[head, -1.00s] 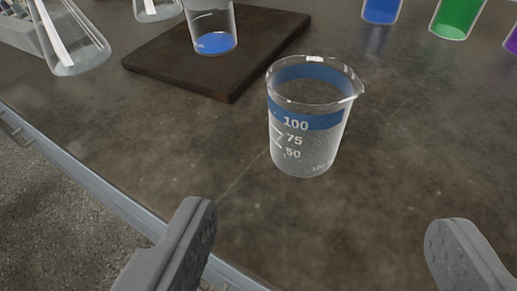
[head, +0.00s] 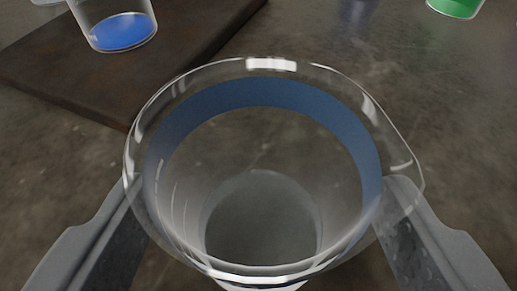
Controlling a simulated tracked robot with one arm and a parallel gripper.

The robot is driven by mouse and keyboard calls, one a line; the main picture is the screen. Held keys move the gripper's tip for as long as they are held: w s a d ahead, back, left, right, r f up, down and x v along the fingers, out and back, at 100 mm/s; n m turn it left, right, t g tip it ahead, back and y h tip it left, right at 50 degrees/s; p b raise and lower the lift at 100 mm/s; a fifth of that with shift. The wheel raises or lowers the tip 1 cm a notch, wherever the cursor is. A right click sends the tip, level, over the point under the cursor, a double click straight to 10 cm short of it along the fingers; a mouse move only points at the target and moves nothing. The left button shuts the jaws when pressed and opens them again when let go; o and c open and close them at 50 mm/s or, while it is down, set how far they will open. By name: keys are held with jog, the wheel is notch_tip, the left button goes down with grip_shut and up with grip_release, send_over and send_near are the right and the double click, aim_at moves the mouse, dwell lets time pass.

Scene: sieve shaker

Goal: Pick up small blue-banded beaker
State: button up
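The small blue-banded beaker (head: 275,94) is clear glass with a blue band below its rim. It stands upright and large in the middle of the head view, seen from above into its empty-looking inside. My gripper (head: 262,190) is open, with one finger at the left side of the beaker and one at the right. The fingertips are below the rim and partly seen through the glass. I cannot tell whether the fingers touch the wall.
A dark board (head: 185,45) lies at the upper left. On it stands a clear vessel with a little blue liquid (head: 122,32). A green-filled vessel (head: 455,7) is at the top right. The dark bench top (head: 440,110) is clear to the right.

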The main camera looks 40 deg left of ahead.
jog(key=shift+x, duration=1.15)
jog(key=shift+r, duration=0.1)
jog(key=c, duration=1.1)
jog(key=shift+r, duration=0.1)
